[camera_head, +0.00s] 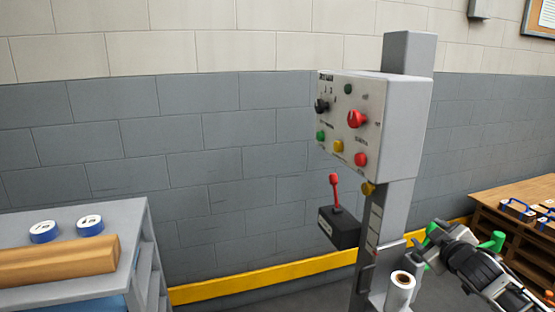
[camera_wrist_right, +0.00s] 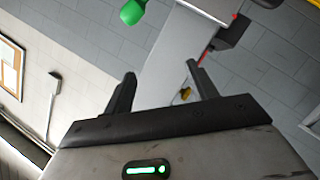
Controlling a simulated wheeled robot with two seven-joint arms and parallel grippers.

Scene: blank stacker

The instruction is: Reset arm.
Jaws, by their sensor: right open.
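My right gripper (camera_wrist_right: 160,88) is open and empty in the right wrist view, its two dark fingers apart with the grey post behind them. In the head view my right arm comes in at the lower right, and the gripper (camera_head: 425,250) is near the post, partly hidden by green parts. The control panel (camera_head: 345,110) with knobs and coloured buttons stands on the grey post (camera_head: 398,205). A red-handled lever (camera_head: 335,190) rises from a black box (camera_head: 338,228) left of the post. My left gripper does not show.
A grey table (camera_head: 138,225) at the left holds a wooden block (camera_head: 60,261) and two blue-and-white rolls (camera_head: 90,225). A wooden bench (camera_head: 490,205) with blue-handled items stands at the right. The wall is behind.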

